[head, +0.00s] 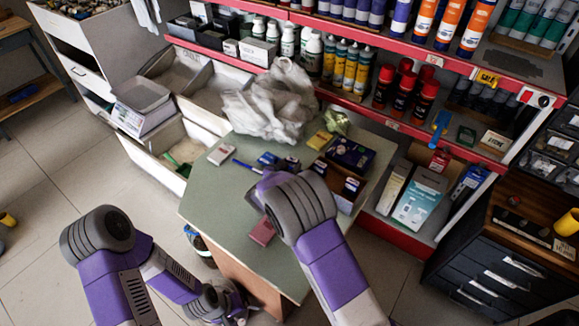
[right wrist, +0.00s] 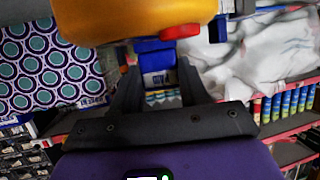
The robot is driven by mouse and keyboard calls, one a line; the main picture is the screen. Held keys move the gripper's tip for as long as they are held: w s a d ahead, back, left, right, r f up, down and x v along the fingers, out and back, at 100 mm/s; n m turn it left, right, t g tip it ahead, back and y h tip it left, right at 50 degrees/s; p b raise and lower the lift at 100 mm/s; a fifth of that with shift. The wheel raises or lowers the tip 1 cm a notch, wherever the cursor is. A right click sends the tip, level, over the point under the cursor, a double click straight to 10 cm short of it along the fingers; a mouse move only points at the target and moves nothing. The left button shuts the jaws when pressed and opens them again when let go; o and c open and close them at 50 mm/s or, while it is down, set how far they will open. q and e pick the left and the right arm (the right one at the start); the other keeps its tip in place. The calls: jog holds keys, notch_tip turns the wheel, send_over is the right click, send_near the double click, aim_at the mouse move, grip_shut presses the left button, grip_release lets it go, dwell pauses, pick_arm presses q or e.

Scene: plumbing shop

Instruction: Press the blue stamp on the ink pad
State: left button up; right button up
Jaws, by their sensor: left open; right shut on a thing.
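In the right wrist view, my right gripper (right wrist: 160,92) is shut on a blue block with white lettering, which I take as the blue stamp (right wrist: 155,78). Another blue piece (right wrist: 153,46) shows just beyond it; I cannot tell whether they touch. In the head view, my right arm covers the right gripper and the stamp over the table. A small blue item (head: 268,158) lies beyond that wrist and may be the ink pad; it is too small to be sure. My left gripper (head: 236,306) is low beside the table's near edge, partly hidden by its own arm, open.
The green table (head: 215,190) also holds a white pack (head: 220,154), a dark red box (head: 262,232), a dark blue box (head: 350,154) and a crumpled plastic bag (head: 270,105). Red shelves (head: 400,130) with bottles stand behind. The table's near left part is clear.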

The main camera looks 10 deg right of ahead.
jog(key=shift+f+b, duration=0.4)
jog(key=shift+f, duration=0.3)
dwell(0.9)
jog(key=shift+s+f, duration=0.1)
jog(key=shift+f, duration=0.05)
dwell(0.7)
notch_tip(320, 180, up, 6)
jog(key=p, duration=0.6)
jog(key=shift+r, duration=0.2)
dwell(0.4)
